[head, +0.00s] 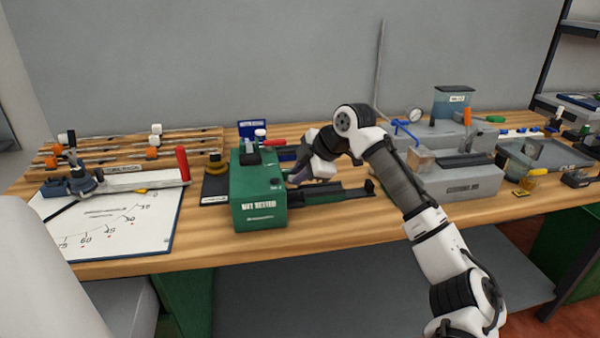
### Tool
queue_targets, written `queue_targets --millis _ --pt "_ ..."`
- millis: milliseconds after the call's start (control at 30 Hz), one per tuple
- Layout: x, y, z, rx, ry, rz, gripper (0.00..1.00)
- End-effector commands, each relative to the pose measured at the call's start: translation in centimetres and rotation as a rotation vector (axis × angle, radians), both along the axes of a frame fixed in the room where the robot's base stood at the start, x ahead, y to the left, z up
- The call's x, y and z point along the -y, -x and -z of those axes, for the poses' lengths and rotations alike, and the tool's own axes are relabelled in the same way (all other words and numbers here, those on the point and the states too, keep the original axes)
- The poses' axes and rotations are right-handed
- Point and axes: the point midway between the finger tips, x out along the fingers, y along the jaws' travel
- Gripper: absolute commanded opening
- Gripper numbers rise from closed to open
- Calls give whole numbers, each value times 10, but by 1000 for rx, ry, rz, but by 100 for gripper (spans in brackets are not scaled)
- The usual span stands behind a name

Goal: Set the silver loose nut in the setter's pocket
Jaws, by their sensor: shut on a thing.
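The green nut setter (258,190) stands on the wooden bench, left of the middle, with a white label on its front. A dark rail (340,194) runs out from its right side. My gripper (292,183) is low beside the setter's right face, above the near end of the rail. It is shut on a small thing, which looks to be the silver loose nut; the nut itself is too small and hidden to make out. The setter's pocket cannot be told apart at this size.
A grey fixture (460,183) stands right of my arm. Rods lie on racks at the back left.

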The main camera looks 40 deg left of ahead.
Motion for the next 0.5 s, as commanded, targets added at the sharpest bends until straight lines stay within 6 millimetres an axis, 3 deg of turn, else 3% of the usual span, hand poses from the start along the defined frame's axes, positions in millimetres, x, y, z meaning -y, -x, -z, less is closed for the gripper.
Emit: queue_targets --millis 500 --pt "0 0 15 0 -1 -1 0"
